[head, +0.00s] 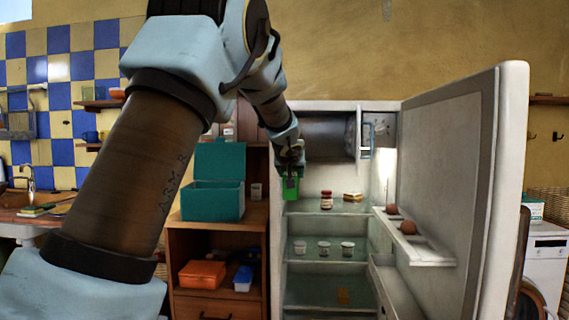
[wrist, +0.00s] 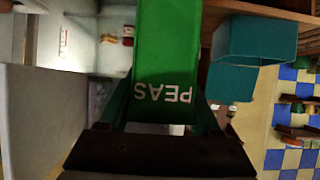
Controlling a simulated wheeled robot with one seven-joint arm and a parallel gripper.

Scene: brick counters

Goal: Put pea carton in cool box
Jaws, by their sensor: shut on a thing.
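The pea carton is green with white "PEAS" lettering. It fills the middle of the wrist view (wrist: 166,50) and shows small in the head view (head: 290,189). My gripper (head: 290,172) is shut on it and holds it up near the left front edge of the open fridge. The teal cool box (head: 212,204) stands on a wooden cabinet, left of my gripper, with its lid (head: 220,160) raised. It also shows in the wrist view (wrist: 257,40), to the right of the carton. The cool box's inside is hidden in the head view.
The fridge door (head: 460,200) stands wide open to the right, with brown eggs in its rack. A red-lidded jar (head: 326,200) and several small tubs are on the fridge shelves. An orange box (head: 202,274) and a blue tub (head: 243,279) sit below the cool box.

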